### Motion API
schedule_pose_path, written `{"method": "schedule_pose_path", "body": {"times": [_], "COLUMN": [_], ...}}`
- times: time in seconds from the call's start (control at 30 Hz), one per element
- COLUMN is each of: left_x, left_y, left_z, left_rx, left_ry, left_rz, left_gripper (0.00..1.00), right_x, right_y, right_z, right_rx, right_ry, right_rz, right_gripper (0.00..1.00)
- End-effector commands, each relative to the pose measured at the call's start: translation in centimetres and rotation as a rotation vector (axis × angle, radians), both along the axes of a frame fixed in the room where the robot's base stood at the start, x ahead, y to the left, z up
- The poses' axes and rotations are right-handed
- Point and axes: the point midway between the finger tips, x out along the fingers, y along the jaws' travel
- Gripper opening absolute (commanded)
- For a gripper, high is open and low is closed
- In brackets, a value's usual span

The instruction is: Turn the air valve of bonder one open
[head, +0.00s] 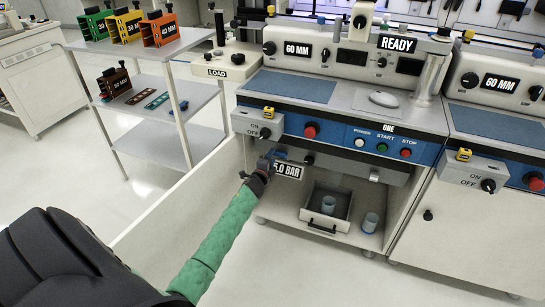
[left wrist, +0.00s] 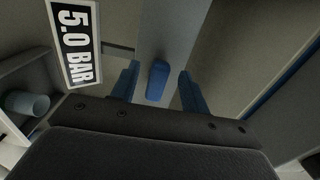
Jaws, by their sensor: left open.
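Bonder one (head: 330,95), marked ONE, stands in the middle of the head view with its lower cabinet open. The blue air valve handle (head: 279,154) shows small under the front panel, next to a 5.0 BAR sign (head: 289,171), partly hidden by my gripper. In the left wrist view the blue handle (left wrist: 157,81) points lengthwise, away from the camera, between my fingers, with a gap on each side. My left gripper (head: 264,166) is open around the handle; it also shows in the left wrist view (left wrist: 158,74). My right gripper is not in view.
The open cabinet holds a drawer (head: 325,222) with a cup in it and another cup (head: 370,222) beside it. A white panel (head: 180,205) stands left of my forearm. A shelf cart (head: 205,92) with coloured fixtures is further left. An ON/OFF switch (head: 265,132) sits above the gripper.

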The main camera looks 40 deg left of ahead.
Motion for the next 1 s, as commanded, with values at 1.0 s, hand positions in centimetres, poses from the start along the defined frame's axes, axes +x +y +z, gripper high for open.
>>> {"method": "schedule_pose_path", "body": {"times": [1.0], "left_x": [-5.7], "left_y": [-1.3], "left_z": [0.0], "left_rx": [0.0], "left_ry": [0.0], "left_rz": [0.0], "left_gripper": [0.45], "right_x": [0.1], "right_y": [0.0], "right_z": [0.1], "right_rx": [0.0], "right_ry": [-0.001], "right_rz": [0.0], "right_gripper": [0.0]}}
